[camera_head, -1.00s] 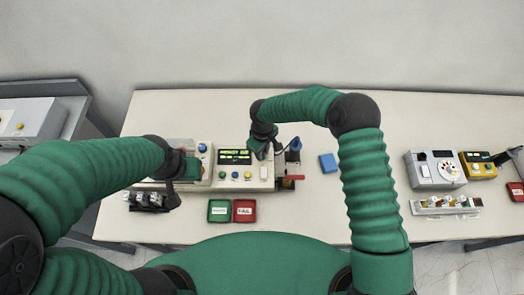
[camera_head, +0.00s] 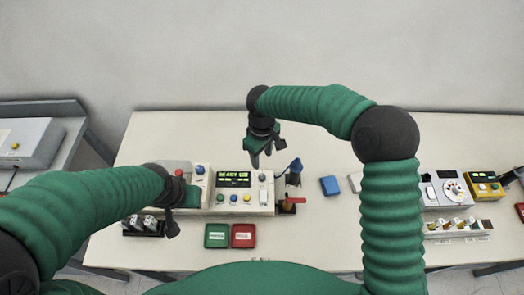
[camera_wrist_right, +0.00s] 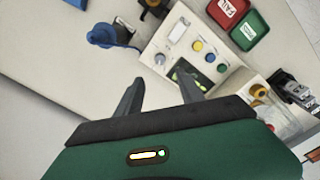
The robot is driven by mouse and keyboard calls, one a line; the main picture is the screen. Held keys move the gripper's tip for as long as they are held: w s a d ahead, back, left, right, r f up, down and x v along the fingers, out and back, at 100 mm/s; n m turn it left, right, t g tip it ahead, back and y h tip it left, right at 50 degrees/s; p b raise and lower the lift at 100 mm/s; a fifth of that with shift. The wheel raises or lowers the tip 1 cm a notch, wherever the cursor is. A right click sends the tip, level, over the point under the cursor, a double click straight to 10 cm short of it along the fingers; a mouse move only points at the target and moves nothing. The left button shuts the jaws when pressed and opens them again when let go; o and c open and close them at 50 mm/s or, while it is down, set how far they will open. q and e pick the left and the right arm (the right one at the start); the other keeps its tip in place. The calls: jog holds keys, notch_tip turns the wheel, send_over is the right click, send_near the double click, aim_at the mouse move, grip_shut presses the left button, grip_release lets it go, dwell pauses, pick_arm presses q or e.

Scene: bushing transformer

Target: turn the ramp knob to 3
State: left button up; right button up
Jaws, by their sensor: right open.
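The control panel (camera_head: 232,198) stands on the table, with a lit display (camera_head: 233,179) and a row of coloured buttons. A small round knob (camera_head: 262,177) sits at its upper right; it also shows in the right wrist view (camera_wrist_right: 159,59). Labels and dial marks are too small to read, so its setting cannot be told. My right gripper (camera_head: 266,155) is open and empty behind the panel's top right edge. In the right wrist view its fingers (camera_wrist_right: 158,78) point toward the knob, apart from it. My left gripper (camera_head: 171,226) hangs by the panel's left end; its jaw opening is unclear.
A blue part (camera_head: 295,166) and a red lever (camera_head: 295,200) stand right of the panel. Green (camera_head: 217,236) and red (camera_head: 243,236) trays lie in front. A blue block (camera_head: 329,186) and other instruments (camera_head: 446,193) are farther right. The table behind the panel is clear.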

notch_tip(320, 180, up, 5)
jog(key=shift+f+b, duration=0.15)
jog(key=shift+b, duration=0.15)
